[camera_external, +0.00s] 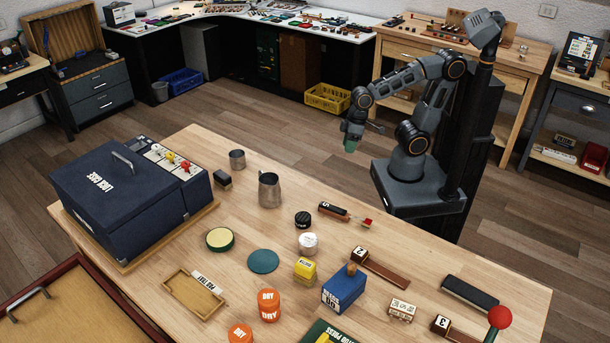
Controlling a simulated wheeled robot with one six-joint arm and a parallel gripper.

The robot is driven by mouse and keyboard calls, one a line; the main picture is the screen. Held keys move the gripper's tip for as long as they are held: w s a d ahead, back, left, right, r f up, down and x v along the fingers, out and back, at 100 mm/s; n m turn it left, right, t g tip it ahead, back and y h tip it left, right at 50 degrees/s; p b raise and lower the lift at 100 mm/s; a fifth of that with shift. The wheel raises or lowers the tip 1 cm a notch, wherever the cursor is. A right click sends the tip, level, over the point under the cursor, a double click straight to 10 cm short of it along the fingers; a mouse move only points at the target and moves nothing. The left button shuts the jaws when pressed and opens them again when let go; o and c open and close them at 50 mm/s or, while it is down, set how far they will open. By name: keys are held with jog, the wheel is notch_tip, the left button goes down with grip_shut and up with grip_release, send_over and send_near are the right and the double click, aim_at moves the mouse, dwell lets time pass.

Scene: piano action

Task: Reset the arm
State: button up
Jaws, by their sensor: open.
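My arm (428,100) stands on its dark base at the far side of the wooden table. It is folded, with its elbow raised and its forearm reaching left. My gripper (352,142) hangs from the end of the forearm, above and beyond the table's far edge. It is open and apart from everything on the table. A greenish part shows at its tip; it is too small to make out.
The table (200,295) holds a blue press box (95,212), metal pitcher (269,190), blue box (343,290), orange jars (269,304), wooden tray (192,296) and red ball-topped handle (499,317). A yellow crate (327,98) stands farther back.

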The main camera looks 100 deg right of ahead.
jog(key=shift+n+h, duration=0.8)
jog(key=shift+h, duration=0.1)
jog(key=d, duration=0.1)
jog(key=s+d, duration=0.2)
jog(key=d, duration=0.1)
jog(key=shift+f, duration=0.15)
